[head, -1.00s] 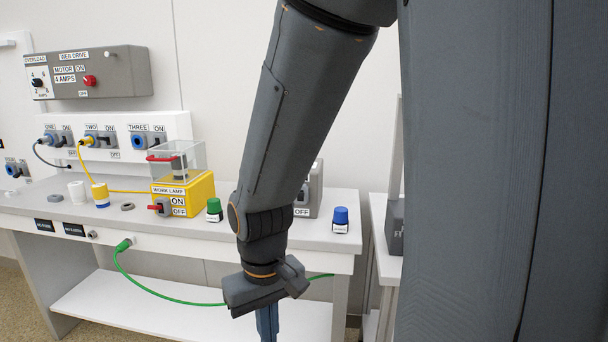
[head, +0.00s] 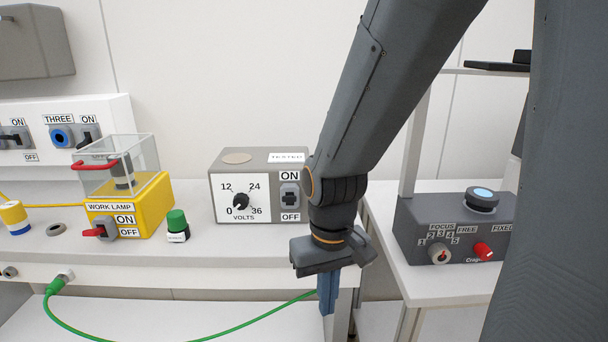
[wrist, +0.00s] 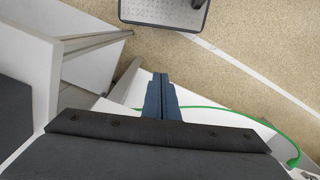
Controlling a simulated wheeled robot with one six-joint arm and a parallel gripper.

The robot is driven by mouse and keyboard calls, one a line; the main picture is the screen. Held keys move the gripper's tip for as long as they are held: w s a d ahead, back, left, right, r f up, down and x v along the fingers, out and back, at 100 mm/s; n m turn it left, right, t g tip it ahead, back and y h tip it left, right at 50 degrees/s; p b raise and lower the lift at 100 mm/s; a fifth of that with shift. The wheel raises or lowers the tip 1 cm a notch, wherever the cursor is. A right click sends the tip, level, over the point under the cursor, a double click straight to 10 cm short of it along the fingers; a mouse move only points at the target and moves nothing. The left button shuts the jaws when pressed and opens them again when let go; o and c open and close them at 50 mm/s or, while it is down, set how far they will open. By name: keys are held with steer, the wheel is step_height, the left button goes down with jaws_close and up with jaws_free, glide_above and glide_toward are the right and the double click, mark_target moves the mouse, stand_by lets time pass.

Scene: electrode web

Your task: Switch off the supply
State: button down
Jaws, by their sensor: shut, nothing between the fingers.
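The supply is a grey box (head: 262,158) on the bench, with a white VOLTS dial face and a TESTED label. Its black knob (head: 240,202) points near the 0 end. The supply's switch (head: 290,197) sits on its right side between an ON label above and an OFF label below; its lever is too small to tell which way it sits. My gripper (head: 327,298) hangs pointing down in front of the bench's front edge, right of and below the switch, touching nothing. In the wrist view its blue fingers (wrist: 161,98) are together and empty, above the floor.
A yellow work lamp box (head: 155,205) with a clear cover and red-levered switch stands left of the supply. A green-capped bottle (head: 177,226) stands between them. A grey focus box (head: 420,222) stands on the right table. A green cable (head: 120,336) hangs below the bench front.

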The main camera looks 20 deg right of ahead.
steer(key=shift+a, duration=0.1)
step_height(320, 180, up, 27)
steer(key=m+t+p, duration=0.1)
steer(key=m+p, duration=0.3)
steer(key=p, duration=0.5)
glide_above(290, 196)
steer(key=shift+w+r, duration=0.1)
steer(key=shift+w, duration=0.05)
steer(key=f+p, duration=0.1)
steer(key=f, duration=0.2)
steer(key=f+p, duration=0.1)
steer(key=f, duration=0.2)
steer(key=w+f, duration=0.1)
steer(key=f, duration=0.2)
steer(key=shift+d+f+p, duration=0.25)
steer(key=shift+p, duration=0.15)
steer(key=shift+s+a+f+p, duration=0.1)
steer(key=shift+s+f+p, duration=0.15)
steer(key=shift+f, duration=0.45)
steer(key=shift+s+a+f+p, duration=0.1)
steer(key=shift+s+f+p, duration=0.15)
steer(key=shift+f, duration=0.45)
steer(key=shift+s+a+f+p, duration=0.1)
steer(key=shift+s+f+p, duration=0.15)
steer(key=shift+f, duration=0.45)
